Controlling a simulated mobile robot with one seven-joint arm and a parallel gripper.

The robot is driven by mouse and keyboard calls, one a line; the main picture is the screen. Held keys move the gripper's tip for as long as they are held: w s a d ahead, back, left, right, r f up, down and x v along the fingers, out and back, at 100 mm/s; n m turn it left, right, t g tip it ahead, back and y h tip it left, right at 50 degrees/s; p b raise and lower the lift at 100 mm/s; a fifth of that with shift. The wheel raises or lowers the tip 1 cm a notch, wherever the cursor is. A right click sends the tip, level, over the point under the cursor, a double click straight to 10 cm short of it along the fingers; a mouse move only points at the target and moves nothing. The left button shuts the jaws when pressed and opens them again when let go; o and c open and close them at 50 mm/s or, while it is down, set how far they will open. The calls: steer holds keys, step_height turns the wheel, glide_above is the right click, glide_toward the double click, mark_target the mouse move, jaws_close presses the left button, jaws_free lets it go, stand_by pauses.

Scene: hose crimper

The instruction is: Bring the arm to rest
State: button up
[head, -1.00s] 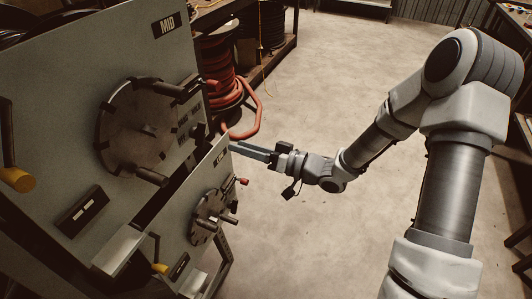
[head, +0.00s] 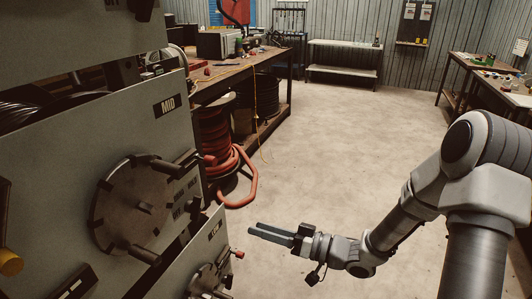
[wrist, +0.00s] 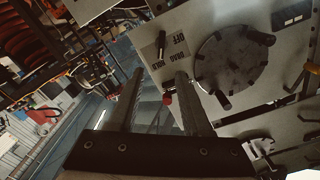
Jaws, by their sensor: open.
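My gripper (head: 270,234) is in the lower middle of the head view, its two fingers pointing left toward the machine. The fingers are apart with nothing between them. My arm reaches in from the right edge, bent at the elbow. In the wrist view my gripper (wrist: 160,90) shows two separate fingers in front of the machine's panel. The grey crimper panel marked MID (head: 150,150) fills the left of the head view, with a round dial (head: 140,205) on it. A lower panel (head: 205,240) with a red-tipped lever (head: 238,254) stands just left of my fingertips.
A table with small parts (head: 500,85) stands at the back right, and a light bench (head: 343,60) at the back wall. The middle floor is clear.

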steer(key=w+d+r+t+h, duration=0.1)
steer(key=w+d+t+h, duration=0.1)
steer(key=w+d+h, duration=0.3)
steer(key=s+d+r+m+t+h+p, duration=0.1)
steer(key=s+d+r+m+h+p, duration=0.15)
steer(key=d+r+h, duration=0.85)
steer(key=s+r+m+g, duration=0.2)
steer(key=s+r, duration=0.1)
steer(key=s, duration=0.8)
steer(key=s+a+r+m+g+p, duration=0.1)
steer(key=s+r+m+g, duration=0.1)
steer(key=s, duration=0.9)
steer(key=shift+s+r+m, duration=0.3)
steer(key=shift+r+m, duration=0.15)
steer(key=shift+r, duration=0.45)
steer(key=shift+a, duration=0.1)
